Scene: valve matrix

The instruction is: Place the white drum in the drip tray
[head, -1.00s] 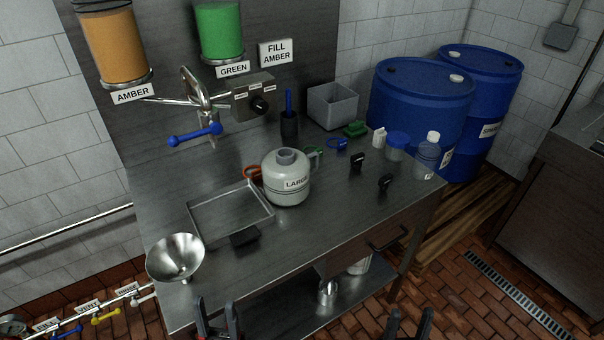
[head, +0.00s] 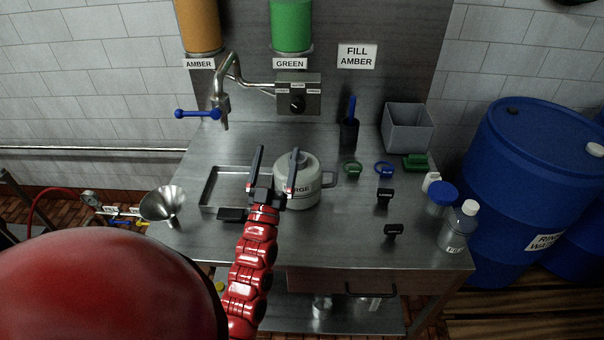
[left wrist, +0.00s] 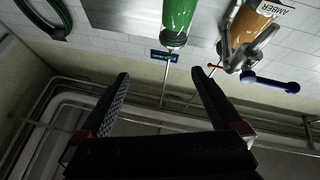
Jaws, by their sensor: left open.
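The white drum (head: 311,176), a pale rounded jug with a dark-lettered label and a side handle, stands upright on the steel bench. The drip tray (head: 204,192), a shallow metal square, lies left of it on the bench and looks empty. My left gripper (head: 276,154) is open in front of the drum in the head view, its fingers hiding the drum's left part and the tray's right edge. The left wrist view shows both fingers (left wrist: 158,85) apart with nothing between them. I cannot tell whether they touch the drum. My right gripper is not in view.
A steel funnel (head: 164,204) is left of the tray. A tap with a blue lever (head: 197,114) hangs above the bench. Dark clips (head: 393,230), rings, a grey bin (head: 408,128) and bottles (head: 459,226) are at the right. The front middle of the bench is clear.

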